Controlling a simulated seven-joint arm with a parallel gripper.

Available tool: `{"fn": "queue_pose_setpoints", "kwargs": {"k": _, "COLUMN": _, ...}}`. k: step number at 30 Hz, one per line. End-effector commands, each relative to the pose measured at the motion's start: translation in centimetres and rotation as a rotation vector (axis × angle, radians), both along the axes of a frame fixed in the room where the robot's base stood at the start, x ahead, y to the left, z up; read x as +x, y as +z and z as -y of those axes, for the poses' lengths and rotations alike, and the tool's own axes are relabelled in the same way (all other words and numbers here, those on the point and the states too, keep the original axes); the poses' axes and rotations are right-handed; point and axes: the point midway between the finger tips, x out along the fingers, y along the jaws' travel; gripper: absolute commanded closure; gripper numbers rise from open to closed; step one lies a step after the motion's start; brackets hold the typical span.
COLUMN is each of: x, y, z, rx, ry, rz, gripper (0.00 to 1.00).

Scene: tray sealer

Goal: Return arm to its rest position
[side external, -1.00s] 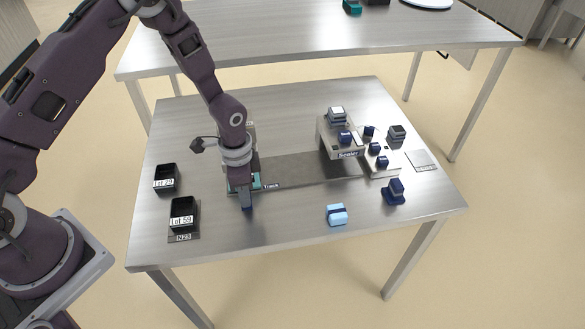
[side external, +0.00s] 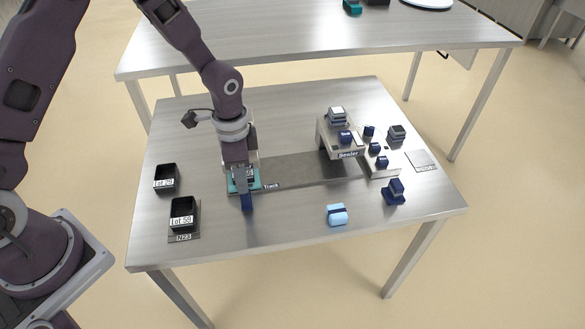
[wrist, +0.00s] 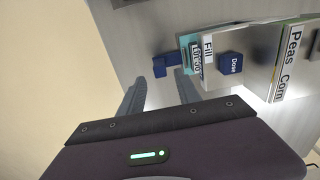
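My gripper (side external: 241,178) hangs fingers-down over the left end of the track (side external: 300,170) in the side view. In the wrist view my gripper (wrist: 160,88) has its two fingers wide apart with nothing held between them. A teal tray (side external: 258,180) sits at the track's left end, partly hidden by my gripper. A dark blue handle-like piece (side external: 247,203) sticks out in front of it. In the wrist view the blue piece (wrist: 166,65) and the labelled teal tray (wrist: 187,44) lie beyond the fingertips, apart from them.
Two black bins, "Lot 29" (side external: 166,177) and "Lot 59" (side external: 183,212), stand at the left. The sealer (side external: 341,140) and several blue-topped pieces are at the right. A light blue item (side external: 337,214) lies near the front edge. The wrist view shows a "Dose" block (wrist: 231,65).

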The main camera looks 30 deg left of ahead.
Motion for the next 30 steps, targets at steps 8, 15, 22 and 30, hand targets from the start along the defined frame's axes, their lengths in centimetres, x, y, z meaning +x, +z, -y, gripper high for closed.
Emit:
{"fn": "queue_pose_setpoints", "kwargs": {"k": 8, "x": 0.0, "y": 0.3, "z": 0.0, "rx": 0.001, "ry": 0.000, "rz": -0.001, "gripper": 0.60}}
{"fn": "queue_pose_setpoints", "kwargs": {"k": 15, "x": -1.0, "y": 10.0, "z": -1.3, "rx": 0.024, "ry": 0.145, "rz": 0.113, "gripper": 0.60}}
{"fn": "queue_pose_setpoints", "kwargs": {"k": 22, "x": -10.1, "y": 23.5, "z": -2.9, "rx": -0.021, "ry": 0.467, "rz": 0.307, "gripper": 0.60}}
{"fn": "queue_pose_setpoints", "kwargs": {"k": 30, "x": -20.7, "y": 27.5, "z": -2.9, "rx": -0.166, "ry": 0.735, "rz": 0.450, "gripper": 0.60}}
